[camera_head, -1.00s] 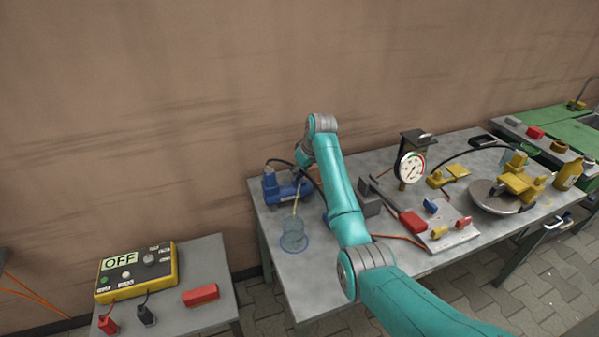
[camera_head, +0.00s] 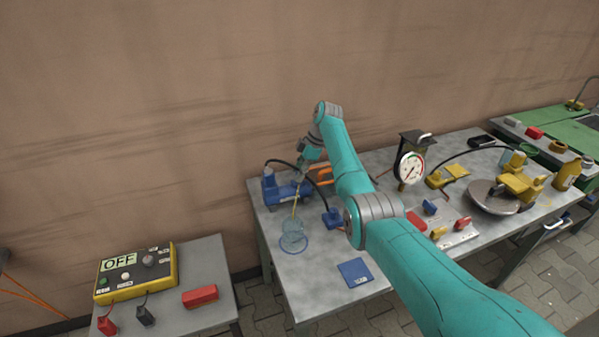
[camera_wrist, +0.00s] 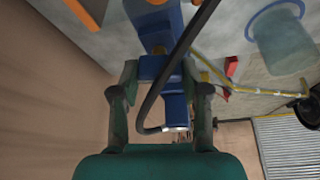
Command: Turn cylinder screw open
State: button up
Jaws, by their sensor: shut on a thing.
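The blue cylinder unit (camera_head: 287,190) stands at the left end of the grey table, with a black hose arching over it. In the wrist view, a blue part (camera_wrist: 176,105) of it lies between my gripper's fingers (camera_wrist: 160,92), and the black hose crosses in front. My gripper (camera_head: 308,160) is shut on this blue part; I cannot tell whether it is the screw itself. In the head view, my arm hides much of the contact. A thin yellow tube (camera_head: 296,205) runs down from the unit to a clear glass cup (camera_head: 293,240).
A pressure gauge (camera_head: 410,168) stands right of my arm. A blue square pad (camera_head: 355,272) lies at the table's front. A yellow control box (camera_head: 136,272) reading OFF is on the left table.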

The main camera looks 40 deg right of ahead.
jog(key=shift+n+g, duration=0.5)
jog(key=shift+n, duration=1)
jog(key=o, duration=1.1)
jog(key=shift+o, duration=0.2)
jog(key=v, duration=1.2)
jog(key=shift+w+d, duration=0.15)
jog(key=shift+d, duration=0.05)
jog(key=shift+f, duration=0.1)
